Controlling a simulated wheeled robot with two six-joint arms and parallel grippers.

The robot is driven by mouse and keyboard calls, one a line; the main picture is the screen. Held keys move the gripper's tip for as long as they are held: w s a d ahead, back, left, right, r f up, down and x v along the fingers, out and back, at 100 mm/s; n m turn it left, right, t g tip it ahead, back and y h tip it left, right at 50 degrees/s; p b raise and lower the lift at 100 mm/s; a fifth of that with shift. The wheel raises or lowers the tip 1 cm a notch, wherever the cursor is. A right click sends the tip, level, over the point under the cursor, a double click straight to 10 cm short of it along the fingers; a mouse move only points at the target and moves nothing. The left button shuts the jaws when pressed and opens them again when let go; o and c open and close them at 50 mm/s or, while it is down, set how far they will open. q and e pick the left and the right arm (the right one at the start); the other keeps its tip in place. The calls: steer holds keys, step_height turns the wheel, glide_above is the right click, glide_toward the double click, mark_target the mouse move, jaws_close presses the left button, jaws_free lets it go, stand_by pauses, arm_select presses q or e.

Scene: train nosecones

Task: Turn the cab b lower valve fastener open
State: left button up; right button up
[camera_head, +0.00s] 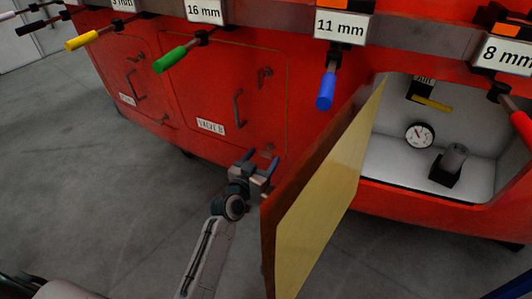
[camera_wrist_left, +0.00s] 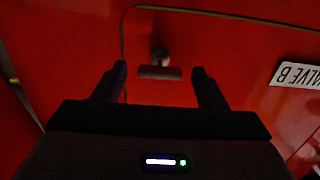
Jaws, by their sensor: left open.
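The red VALVE B door, with its label (camera_head: 211,127) and a dark pull handle (camera_head: 238,107), is closed in the head view. Its upper fastener (camera_head: 265,77) is near the top right of the door. The lower fastener (camera_wrist_left: 160,71) is a dark T-shaped piece in the left wrist view, its bar lying across the picture. My left gripper (camera_head: 262,159) is open at the door's lower right corner. Its two fingers stand on either side of the fastener bar in the wrist view, with a gap at each end. My right gripper is not in view.
An open hatch door (camera_head: 320,195) sticks out close to the right of my left gripper. Behind it is a white compartment with a gauge (camera_head: 420,135). Tools with coloured handles, such as the blue one (camera_head: 326,91), hang above. Grey floor is clear at the left.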

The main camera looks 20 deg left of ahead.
arm_select(q)
steer(key=shift+w+d, duration=0.2)
steer(key=shift+w, duration=1.05)
steer(key=c, duration=1)
